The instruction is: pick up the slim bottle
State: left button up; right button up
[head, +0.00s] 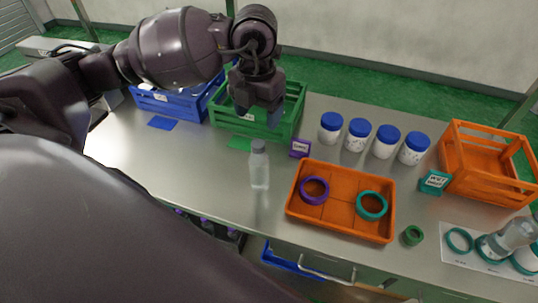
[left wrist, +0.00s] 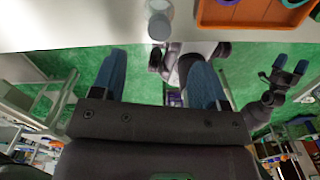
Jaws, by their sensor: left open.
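The slim bottle (head: 259,168), clear with a greyish cap, stands upright on the steel table, left of the orange tray. It also shows near the top of the left wrist view (left wrist: 159,22). My left gripper (head: 262,112) is above the table in front of the green crate, beyond the bottle in the head view and apart from it. Its blue fingers show spread and empty in the left wrist view (left wrist: 157,80). My right gripper (left wrist: 290,66) shows at the right of the left wrist view, its blue fingertips apart with nothing between them.
The orange tray (head: 340,233) holds a purple ring (head: 315,190) and a teal ring (head: 371,206). Several blue-lidded jars (head: 357,135) stand behind it. A blue crate (head: 170,103), green crate (head: 290,122) and orange crate (head: 470,172) line the back. Another clear bottle (head: 518,234) is at far right.

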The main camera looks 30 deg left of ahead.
aim_at(258, 143)
pick_arm(q)
jog(key=f, duration=0.4)
jog(key=shift+s+f, duration=0.1)
jog(key=shift+s, duration=0.25)
jog(key=shift+w+f, duration=0.1)
jog(key=shift+f, duration=0.25)
jog(key=shift+w+f+p, duration=0.1)
jog(key=shift+f+p, duration=0.45)
jog(key=shift+f, duration=2.25)
jog(key=c, duration=1.2)
grip_shut()
pick_arm(e)
jog(key=shift+s+d+r, duration=0.1)
jog(key=shift+s+d, duration=0.05)
jog(key=shift+s, duration=0.6)
